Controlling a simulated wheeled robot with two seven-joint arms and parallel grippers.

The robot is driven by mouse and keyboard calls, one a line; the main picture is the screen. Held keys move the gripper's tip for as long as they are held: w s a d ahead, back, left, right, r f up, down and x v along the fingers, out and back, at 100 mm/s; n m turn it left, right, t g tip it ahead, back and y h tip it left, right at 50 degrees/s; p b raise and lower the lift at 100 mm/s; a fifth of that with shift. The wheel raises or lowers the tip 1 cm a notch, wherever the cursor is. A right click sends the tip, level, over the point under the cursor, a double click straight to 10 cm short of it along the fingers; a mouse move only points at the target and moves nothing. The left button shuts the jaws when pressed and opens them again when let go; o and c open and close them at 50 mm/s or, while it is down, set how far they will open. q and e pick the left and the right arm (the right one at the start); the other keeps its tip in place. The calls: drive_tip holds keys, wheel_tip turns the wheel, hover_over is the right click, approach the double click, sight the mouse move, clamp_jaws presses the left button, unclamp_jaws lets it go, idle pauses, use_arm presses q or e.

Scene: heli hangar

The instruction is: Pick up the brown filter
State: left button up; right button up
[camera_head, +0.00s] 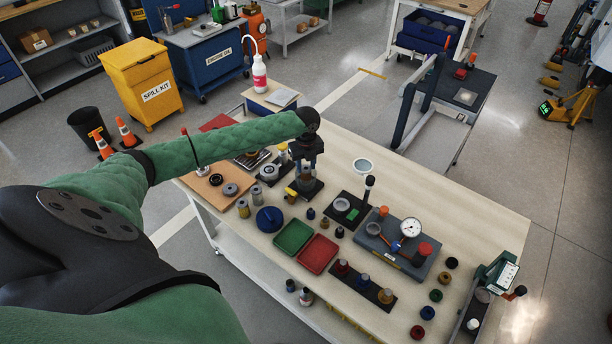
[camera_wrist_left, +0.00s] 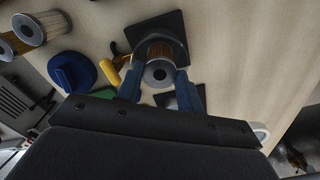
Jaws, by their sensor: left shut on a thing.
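My left gripper (camera_head: 306,171) is over the workbench. In the wrist view its two blue fingers (camera_wrist_left: 158,76) are closed on the sides of a brown filter (camera_wrist_left: 159,50) with a grey holed end cap. The filter is at a black square base (camera_wrist_left: 133,33); I cannot tell whether it still touches it. In the head view the gripper mostly hides the filter, and the black base (camera_head: 316,190) shows below. Two other filters (camera_head: 242,208) stand to the left on the bench and also show in the wrist view (camera_wrist_left: 42,27). My right gripper is not in view.
A yellow-handled tool (camera_wrist_left: 112,73) lies close beside the base. A blue round cap (camera_head: 269,219), a green tray (camera_head: 293,237) and a red tray (camera_head: 318,254) are nearby. A dial gauge fixture (camera_head: 398,257) stands to the right. Bare bench (camera_head: 420,190) lies at the far right.

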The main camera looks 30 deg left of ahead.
sight(306, 168)
use_arm(q)
drive_tip(key=shift+r+p, duration=1.85)
drive_tip(key=shift+r, duration=0.55)
